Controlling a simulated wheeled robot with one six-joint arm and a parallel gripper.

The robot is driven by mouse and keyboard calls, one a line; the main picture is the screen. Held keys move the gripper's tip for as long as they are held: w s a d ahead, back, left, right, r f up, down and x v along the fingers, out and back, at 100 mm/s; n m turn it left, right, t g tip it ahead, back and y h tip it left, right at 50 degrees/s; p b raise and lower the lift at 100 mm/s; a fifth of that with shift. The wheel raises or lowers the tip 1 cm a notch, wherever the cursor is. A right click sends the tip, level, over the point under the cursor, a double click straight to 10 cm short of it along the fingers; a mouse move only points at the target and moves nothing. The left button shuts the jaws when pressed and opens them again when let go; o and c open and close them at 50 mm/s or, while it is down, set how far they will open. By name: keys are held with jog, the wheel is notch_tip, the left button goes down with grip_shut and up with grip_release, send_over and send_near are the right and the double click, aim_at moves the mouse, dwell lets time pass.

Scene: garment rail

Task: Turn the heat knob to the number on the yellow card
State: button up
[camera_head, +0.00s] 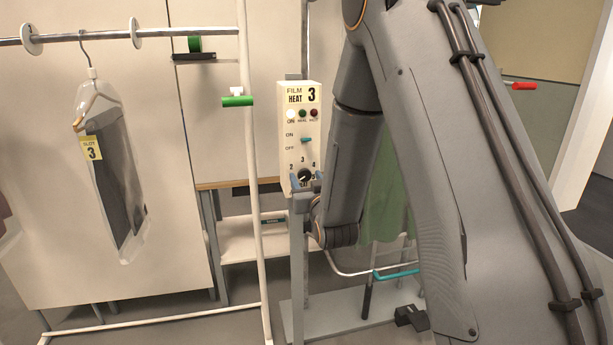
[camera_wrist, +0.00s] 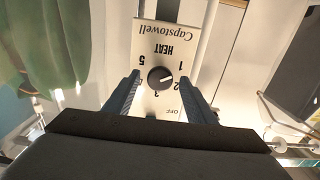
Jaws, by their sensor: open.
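The control box (camera_head: 299,120) stands upright on a post, reading FILM HEAT 3 at its top. Its black heat knob (camera_head: 304,176) is low on the face. In the wrist view, the knob (camera_wrist: 160,78) appears upside down, its pale pointer line towards the side of 1 and 2, seemingly between them. The 5 and 3 also show; the 4 is partly hidden by a finger. A yellow card (camera_head: 91,148) reading 3 hangs on the bagged dark garment (camera_head: 115,165). My gripper (camera_wrist: 160,90) is open, its blue-grey fingers on either side of the knob, apparently not touching it.
A teal switch (camera_head: 306,140) and several lamps sit above the knob. The white garment rail (camera_head: 250,170) stands left of the box. A green cloth (camera_head: 384,200) hangs behind my arm.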

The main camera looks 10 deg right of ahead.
jog(key=shift+w, duration=0.35)
jog(key=c, duration=1)
jog(key=shift+c, duration=0.2)
